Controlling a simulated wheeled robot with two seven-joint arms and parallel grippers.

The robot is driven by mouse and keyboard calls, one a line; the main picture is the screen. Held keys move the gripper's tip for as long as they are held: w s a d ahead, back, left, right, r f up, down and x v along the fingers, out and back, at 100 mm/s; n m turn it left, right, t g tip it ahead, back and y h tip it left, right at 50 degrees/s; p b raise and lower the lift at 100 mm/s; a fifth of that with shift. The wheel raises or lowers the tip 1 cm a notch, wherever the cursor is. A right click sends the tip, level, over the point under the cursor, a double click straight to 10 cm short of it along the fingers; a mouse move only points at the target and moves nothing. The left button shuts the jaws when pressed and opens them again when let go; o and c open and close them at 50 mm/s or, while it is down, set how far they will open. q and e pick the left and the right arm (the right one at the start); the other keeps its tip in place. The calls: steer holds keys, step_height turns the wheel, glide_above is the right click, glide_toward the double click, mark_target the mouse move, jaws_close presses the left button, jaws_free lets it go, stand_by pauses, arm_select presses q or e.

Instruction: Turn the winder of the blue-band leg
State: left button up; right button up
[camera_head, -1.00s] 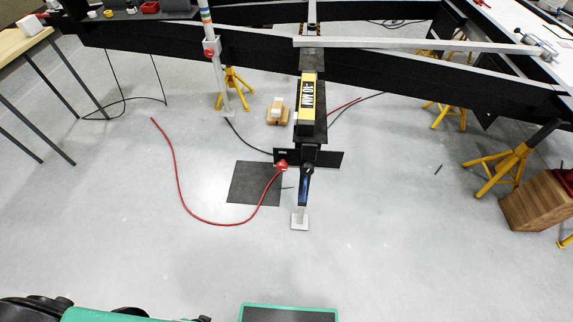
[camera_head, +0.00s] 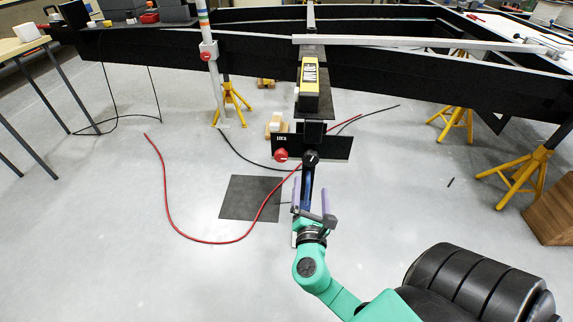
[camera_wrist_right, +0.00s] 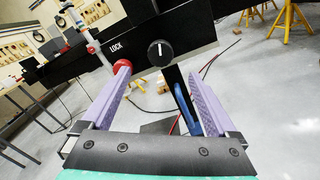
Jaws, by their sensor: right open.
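The blue-band leg (camera_head: 307,185) hangs below the front of the chassis, in the middle of the head view. Its blue band also shows in the right wrist view (camera_wrist_right: 184,104), between my fingers. A round black knob with a white mark, which looks like the winder (camera_head: 311,158), sits on the black plate above the leg; it also shows in the right wrist view (camera_wrist_right: 160,53). My right gripper (camera_head: 311,193) is open and empty below and in front of the knob, with a finger on either side of the leg in view. My left gripper is out of view.
A red knob (camera_head: 281,155) is left of the black knob, near the word LOCK. A red cable (camera_head: 168,205) loops on the floor beside a dark mat (camera_head: 243,198). Yellow stands (camera_head: 519,172) hold the chassis (camera_head: 420,77). Floor at lower left is clear.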

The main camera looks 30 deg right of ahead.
mark_target(311, 161)
steer(key=x, duration=1.3)
steer(key=shift+w+d+b, duration=0.1)
steer(key=shift+d+b, duration=0.1)
steer(key=shift+b, duration=0.1)
steer(key=shift+f, duration=0.1)
steer(key=c, duration=1.4)
